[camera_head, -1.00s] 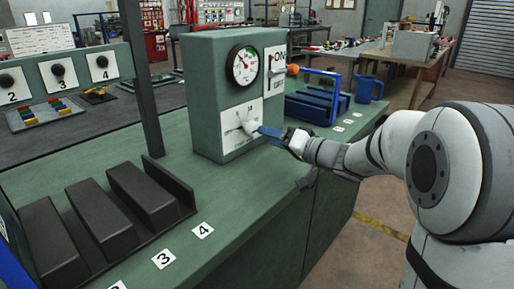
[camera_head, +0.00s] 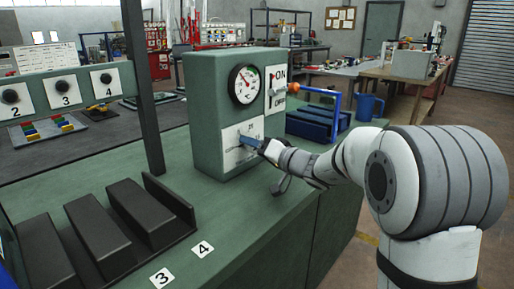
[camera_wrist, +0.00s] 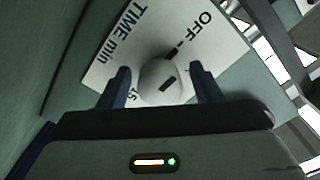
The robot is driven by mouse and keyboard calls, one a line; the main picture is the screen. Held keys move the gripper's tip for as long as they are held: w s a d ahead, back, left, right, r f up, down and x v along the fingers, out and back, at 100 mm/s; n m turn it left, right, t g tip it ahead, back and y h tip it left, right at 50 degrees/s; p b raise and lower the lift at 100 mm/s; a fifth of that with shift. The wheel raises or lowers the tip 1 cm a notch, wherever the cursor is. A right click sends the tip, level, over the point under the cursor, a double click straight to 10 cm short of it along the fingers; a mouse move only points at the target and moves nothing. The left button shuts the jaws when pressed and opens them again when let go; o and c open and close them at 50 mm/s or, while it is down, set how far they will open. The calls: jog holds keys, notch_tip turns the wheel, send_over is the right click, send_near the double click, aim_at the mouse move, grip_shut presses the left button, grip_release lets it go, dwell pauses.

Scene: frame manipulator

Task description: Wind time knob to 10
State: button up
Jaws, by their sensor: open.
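The time knob (camera_wrist: 160,82) is a round white knob with a dark mark, on a white plate (camera_wrist: 110,50) printed "TIME min" and "OFF". My gripper (camera_wrist: 162,80) is open, its two blue fingers on either side of the knob; I cannot tell whether they touch it. In the head view my gripper (camera_head: 252,144) is at the time plate (camera_head: 232,153) on the front of the green box (camera_head: 205,100) and hides most of the knob. The numbers on the dial are mostly hidden or too small to read.
A gauge (camera_head: 244,85) and an ON/OFF switch plate (camera_head: 277,76) sit above the time plate. Dark sloped blocks (camera_head: 150,208) stand on the green bench at left.

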jog(key=c, duration=0.9)
jog(key=shift+d, duration=0.3)
jog(key=shift+c, duration=0.5)
jog(key=shift+a, duration=0.2)
